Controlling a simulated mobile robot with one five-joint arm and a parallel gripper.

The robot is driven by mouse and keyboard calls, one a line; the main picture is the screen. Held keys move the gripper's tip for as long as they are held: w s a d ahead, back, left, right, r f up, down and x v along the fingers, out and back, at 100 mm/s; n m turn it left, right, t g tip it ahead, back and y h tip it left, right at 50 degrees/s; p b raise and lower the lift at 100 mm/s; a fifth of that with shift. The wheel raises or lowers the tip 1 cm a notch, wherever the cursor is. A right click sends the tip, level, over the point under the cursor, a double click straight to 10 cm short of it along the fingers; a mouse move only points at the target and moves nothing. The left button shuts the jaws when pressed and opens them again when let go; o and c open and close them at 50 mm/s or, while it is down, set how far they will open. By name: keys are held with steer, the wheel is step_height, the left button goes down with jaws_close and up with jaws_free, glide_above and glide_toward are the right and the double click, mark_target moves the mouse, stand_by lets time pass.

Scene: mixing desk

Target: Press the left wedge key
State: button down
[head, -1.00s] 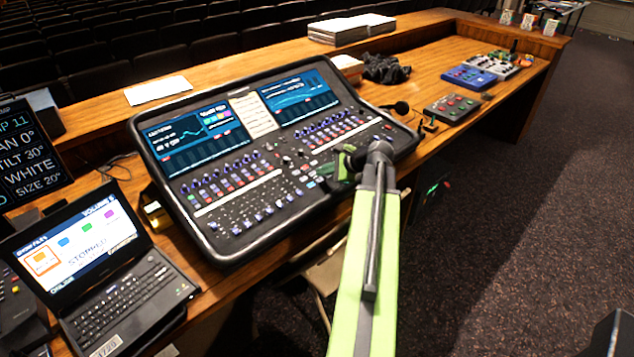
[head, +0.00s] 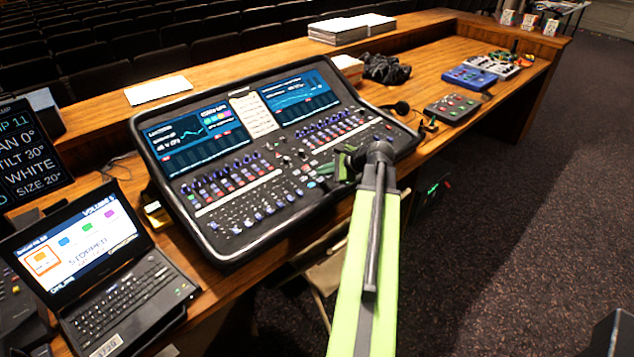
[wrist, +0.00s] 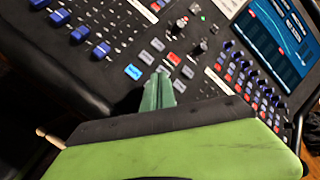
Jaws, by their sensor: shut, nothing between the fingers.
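The mixing desk (head: 238,258) stands on the wooden counter with its faders, knobs and two screens facing me. My gripper (head: 345,166) is low over its lower right part. In the wrist view my gripper (wrist: 158,90) is shut and empty, its green fingers pointing at a small key cluster. A lit blue key (wrist: 132,72) lies just left of the fingertips, and a red key (wrist: 174,58) is just beyond them, among several grey keys (wrist: 158,44). I cannot read which is the left wedge key. Whether the fingertips touch a key is not clear; they hide part of the panel.
A laptop (head: 115,290) stands at lower left, its screen reading STOPPED. A headset (head: 402,108) and a grey button box (head: 452,107) lie right of the desk. Blue faders (wrist: 80,33) and grey knobs (wrist: 202,45) flank the keys. The floor at right looks mostly clear.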

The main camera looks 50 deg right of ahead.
steer(key=shift+f+b, duration=0.35)
steer(key=shift+f, duration=0.1)
steer(key=shift+f+b, duration=0.35)
stand_by(0.4)
steer(key=shift+r, duration=0.15)
steer(key=shift+r+p, duration=0.65)
steer(key=shift+p, duration=0.15)
steer(key=r+p, duration=0.5)
steer(key=shift+s, duration=0.3)
stand_by(0.5)
